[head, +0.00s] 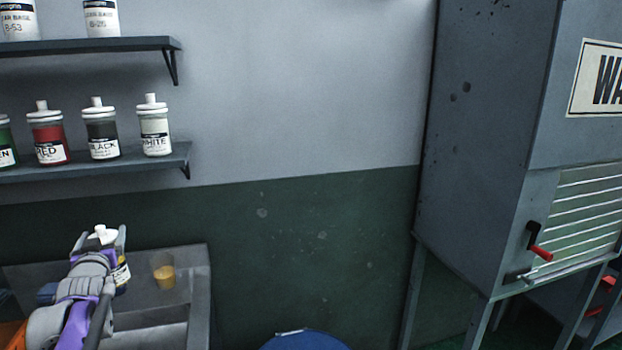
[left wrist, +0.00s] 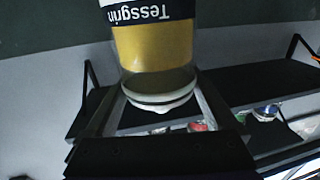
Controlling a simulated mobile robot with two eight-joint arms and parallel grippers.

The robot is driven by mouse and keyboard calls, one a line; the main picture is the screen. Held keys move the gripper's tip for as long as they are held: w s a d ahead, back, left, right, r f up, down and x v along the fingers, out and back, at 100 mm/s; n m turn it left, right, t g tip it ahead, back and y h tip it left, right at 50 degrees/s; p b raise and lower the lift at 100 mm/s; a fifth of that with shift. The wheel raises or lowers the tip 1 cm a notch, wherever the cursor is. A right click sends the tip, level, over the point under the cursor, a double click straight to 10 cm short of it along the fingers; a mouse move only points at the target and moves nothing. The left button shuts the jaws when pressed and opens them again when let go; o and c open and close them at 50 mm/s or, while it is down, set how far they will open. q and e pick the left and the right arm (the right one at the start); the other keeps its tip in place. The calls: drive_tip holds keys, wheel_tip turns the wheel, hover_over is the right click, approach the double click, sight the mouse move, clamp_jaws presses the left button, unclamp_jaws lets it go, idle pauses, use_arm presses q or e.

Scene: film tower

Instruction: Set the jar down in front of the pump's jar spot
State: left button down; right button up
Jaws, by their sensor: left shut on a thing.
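My left gripper (head: 101,238) is at the lower left of the head view, over the grey bench. It is shut on a jar (head: 121,276) with a white lid, which my arm mostly hides. In the left wrist view the jar (left wrist: 155,46) shows yellow contents and a dark label reading "Tessgrin". It appears upside down there, its lid end between the fingers of my left gripper (left wrist: 160,105). I cannot make out the pump or its jar spot. My right gripper is not in view.
A cup with tan contents (head: 165,277) stands on the grey bench (head: 199,285), right of the held jar. Wall shelves (head: 150,162) above hold red, black and white jars. A blue round object (head: 305,341) is at the bottom. A grey cabinet (head: 480,140) stands right.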

use_arm(q)
drive_tip(key=d+f+m+h+p, duration=0.1)
drive_tip(key=d+f, duration=0.4)
drive_tip(key=d, duration=0.6)
drive_tip(key=d+f+m+t+h+p, duration=0.1)
drive_tip(key=d+f+m+h+p, duration=0.1)
drive_tip(key=d+f, duration=0.4)
drive_tip(key=d+f+m+t+h+p, duration=0.1)
drive_tip(key=d+f+h, duration=0.4)
drive_tip(key=d, duration=1.1)
drive_tip(key=shift+w+d+f+m+p, duration=0.35)
drive_tip(key=shift+f+m+p, duration=0.3)
drive_tip(key=shift+p, duration=0.55)
drive_tip(key=shift+s+r, duration=0.1)
